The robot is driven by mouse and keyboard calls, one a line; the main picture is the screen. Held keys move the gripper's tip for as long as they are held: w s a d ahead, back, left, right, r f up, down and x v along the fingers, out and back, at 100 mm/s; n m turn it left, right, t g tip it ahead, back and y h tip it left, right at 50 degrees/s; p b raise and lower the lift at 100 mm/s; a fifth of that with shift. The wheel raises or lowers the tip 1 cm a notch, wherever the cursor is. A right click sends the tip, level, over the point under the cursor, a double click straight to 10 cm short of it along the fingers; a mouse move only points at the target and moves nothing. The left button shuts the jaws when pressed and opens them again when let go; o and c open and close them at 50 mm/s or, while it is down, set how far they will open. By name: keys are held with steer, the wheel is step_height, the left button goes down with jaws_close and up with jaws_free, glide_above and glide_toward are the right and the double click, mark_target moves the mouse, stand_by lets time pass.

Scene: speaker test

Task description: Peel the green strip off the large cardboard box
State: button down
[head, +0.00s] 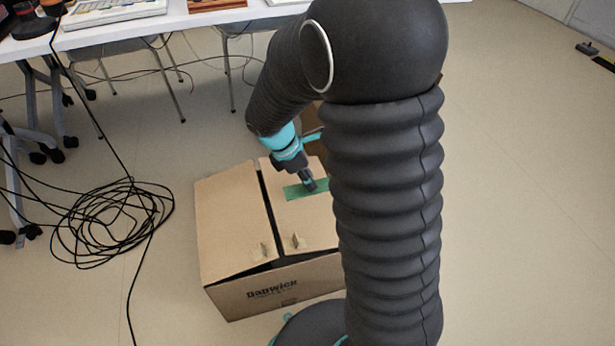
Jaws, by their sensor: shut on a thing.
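The large cardboard box (235,225) stands on the floor in the middle of the head view. Its top flaps have a dark gap between them, and dark lettering is on its front side. The green strip (292,192) lies on the right top flap. My gripper (309,186) is over the strip, pointing down, and is shut on it. My arm hides the right part of the box and possibly the right end of the strip. I cannot tell whether any of the strip is lifted from the cardboard.
A coil of black cable (112,222) lies on the floor left of the box, with a cable running up to the white table (180,20). Chair and table legs stand at the back left.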

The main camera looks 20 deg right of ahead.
steer(key=shift+r+p, duration=0.95)
steer(key=shift+r, duration=0.15)
step_height(320, 180, up, 8)
steer(key=p, duration=0.7)
stand_by(0.5)
steer(key=shift+f, duration=0.1)
stand_by(0.3)
